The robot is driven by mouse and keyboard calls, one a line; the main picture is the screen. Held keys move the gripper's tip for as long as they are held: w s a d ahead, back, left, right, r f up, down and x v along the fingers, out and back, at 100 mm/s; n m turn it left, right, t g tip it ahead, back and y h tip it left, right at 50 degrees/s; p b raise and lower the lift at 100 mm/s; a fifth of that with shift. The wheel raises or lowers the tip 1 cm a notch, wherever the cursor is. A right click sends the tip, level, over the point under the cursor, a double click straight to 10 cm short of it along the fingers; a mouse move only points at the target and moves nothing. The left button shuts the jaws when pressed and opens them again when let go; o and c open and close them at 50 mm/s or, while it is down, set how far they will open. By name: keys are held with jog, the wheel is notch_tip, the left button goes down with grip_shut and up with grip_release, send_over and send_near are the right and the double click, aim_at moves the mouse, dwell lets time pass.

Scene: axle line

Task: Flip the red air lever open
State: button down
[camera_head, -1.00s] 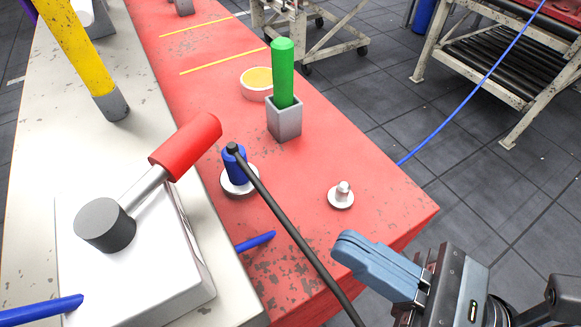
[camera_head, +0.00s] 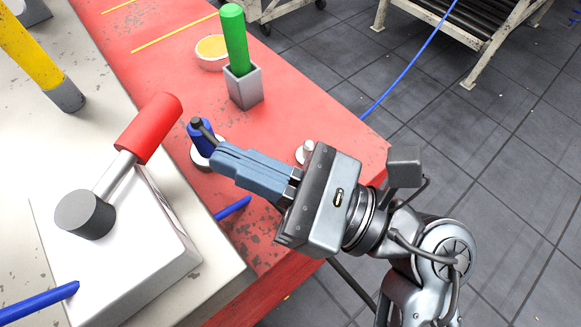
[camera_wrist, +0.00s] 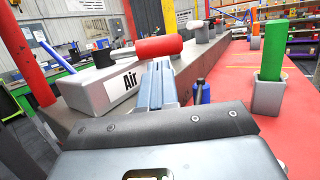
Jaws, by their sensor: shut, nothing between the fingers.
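The red air lever (camera_head: 150,128) is a red handle on a silver rod, joined to a dark grey round pivot (camera_head: 84,213) on a white box. It slants up to the right in the head view. In the wrist view the red handle (camera_wrist: 160,47) lies above the white box (camera_wrist: 110,92) labelled "Air". My gripper (camera_head: 217,160) is shut and empty, to the right of the handle and apart from it in the head view. In the wrist view its blue-grey fingers (camera_wrist: 158,72) point towards the handle and cover part of the view below it.
A blue peg (camera_head: 203,140) with a dark rod stands by my fingertips. A blue hose (camera_head: 40,302) meets the box.

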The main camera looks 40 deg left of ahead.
aim_at(167, 132)
jog(key=shift+p+x, duration=0.55)
jog(key=shift+x, duration=1.85)
